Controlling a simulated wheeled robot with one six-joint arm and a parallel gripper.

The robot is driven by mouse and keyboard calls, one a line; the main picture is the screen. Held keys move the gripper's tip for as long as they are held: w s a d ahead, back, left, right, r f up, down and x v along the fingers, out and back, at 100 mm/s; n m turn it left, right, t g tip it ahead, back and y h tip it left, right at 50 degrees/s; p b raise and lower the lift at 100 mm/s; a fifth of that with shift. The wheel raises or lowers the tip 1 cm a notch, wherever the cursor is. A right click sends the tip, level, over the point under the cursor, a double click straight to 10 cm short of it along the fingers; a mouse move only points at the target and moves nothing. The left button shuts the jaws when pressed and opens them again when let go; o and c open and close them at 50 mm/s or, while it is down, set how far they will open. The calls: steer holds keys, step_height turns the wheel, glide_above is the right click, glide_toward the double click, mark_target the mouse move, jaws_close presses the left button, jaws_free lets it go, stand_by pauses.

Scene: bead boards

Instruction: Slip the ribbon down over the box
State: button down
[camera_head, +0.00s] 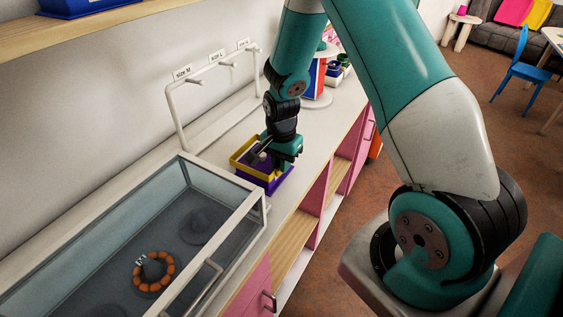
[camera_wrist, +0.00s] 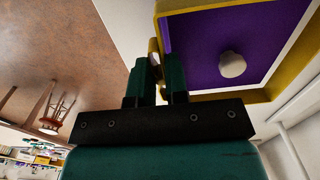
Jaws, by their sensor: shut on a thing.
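The ribbon is a yellow square band (camera_head: 240,167) at the top of the purple box (camera_head: 272,186) on the counter. In the wrist view the ribbon (camera_wrist: 292,60) frames the purple lid (camera_wrist: 205,35) with its pale round knob (camera_wrist: 232,65). My gripper (camera_head: 266,156) is over the box's right side. In the wrist view my gripper (camera_wrist: 160,62) is shut on one side of the ribbon. My fingers hide part of that side. I cannot tell how far the ribbon is above the lid or around the box.
A white rack (camera_head: 215,62) with size labels stands behind the box, along the wall. A glass-sided tank (camera_head: 225,212) with an orange beaded ring (camera_head: 139,275) stands at the front left. A round white stand (camera_head: 318,101) is farther back. Some counter to the right is clear.

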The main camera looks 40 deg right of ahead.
stand_by(0.4)
steer(key=c, duration=0.7)
jaws_free()
steer(key=shift+o, duration=0.2)
steer(key=shift+r+p, duration=3.2)
steer(key=shift+r, duration=0.85)
